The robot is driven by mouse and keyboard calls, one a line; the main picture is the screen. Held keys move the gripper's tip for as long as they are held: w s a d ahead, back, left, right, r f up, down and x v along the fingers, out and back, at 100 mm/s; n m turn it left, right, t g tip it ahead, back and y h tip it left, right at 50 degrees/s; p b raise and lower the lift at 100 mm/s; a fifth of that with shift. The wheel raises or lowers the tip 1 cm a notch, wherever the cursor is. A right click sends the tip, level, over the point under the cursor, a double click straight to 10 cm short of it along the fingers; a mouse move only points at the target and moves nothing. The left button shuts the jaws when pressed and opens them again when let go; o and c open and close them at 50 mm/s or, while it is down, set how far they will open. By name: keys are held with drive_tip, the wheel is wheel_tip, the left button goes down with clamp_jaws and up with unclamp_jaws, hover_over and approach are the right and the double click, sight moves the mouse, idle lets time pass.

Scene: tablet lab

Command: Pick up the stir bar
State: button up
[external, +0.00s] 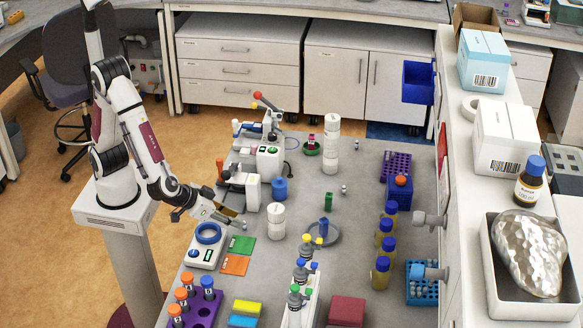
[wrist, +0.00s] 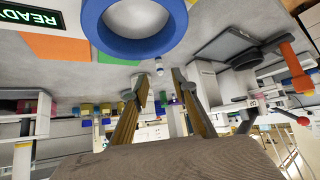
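My gripper (external: 236,216) is low over the left part of the grey bench, just right of the white device with the blue ring (external: 208,233). In the wrist view, its two brown fingers (wrist: 156,84) are apart, with nothing held between them. I cannot pick out the stir bar for certain. A small pale item (wrist: 160,67) shows beyond the gap between the fingertips, too small to identify. The blue ring (wrist: 135,48) is large at the top of the wrist view, near the camera.
Green (external: 241,246) and orange (external: 234,265) cards lie just in front of the gripper. A white jar (external: 276,221) stands to its right. A purple rack (external: 203,310) with orange-capped tubes is at the front left. Several yellow bottles (external: 381,270) stand farther right.

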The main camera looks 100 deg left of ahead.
drive_tip(key=shift+x, duration=2.6)
clamp_jaws()
